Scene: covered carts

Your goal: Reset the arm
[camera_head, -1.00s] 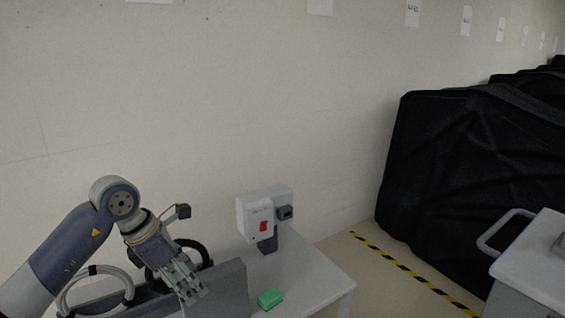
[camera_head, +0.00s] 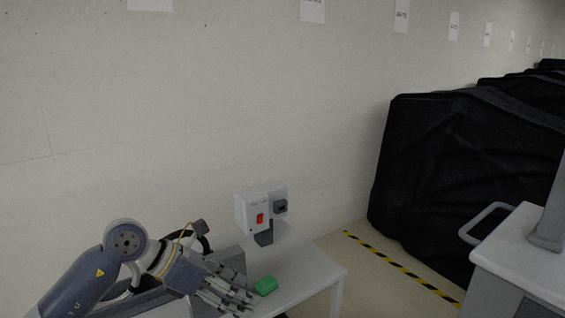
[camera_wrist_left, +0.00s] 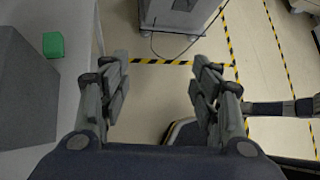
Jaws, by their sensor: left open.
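My left gripper (camera_head: 236,292) comes in from the lower left of the head view, beside the white table (camera_head: 312,270). In the left wrist view the two fingers of the gripper (camera_wrist_left: 160,88) stand wide apart with nothing between them, above the floor. A green block (camera_head: 265,285) lies on the table close to the fingers in the head view. The block (camera_wrist_left: 53,45) also shows at the upper left of the wrist view, outside the fingers. My right gripper is not in view.
A white device with a red switch (camera_head: 260,217) stands on the table near the wall. A grey box (camera_wrist_left: 25,95) is beside the block. Black covered carts (camera_head: 470,165) and a white cart with a handle (camera_head: 520,250) are right. Striped tape (camera_head: 400,267) marks the floor.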

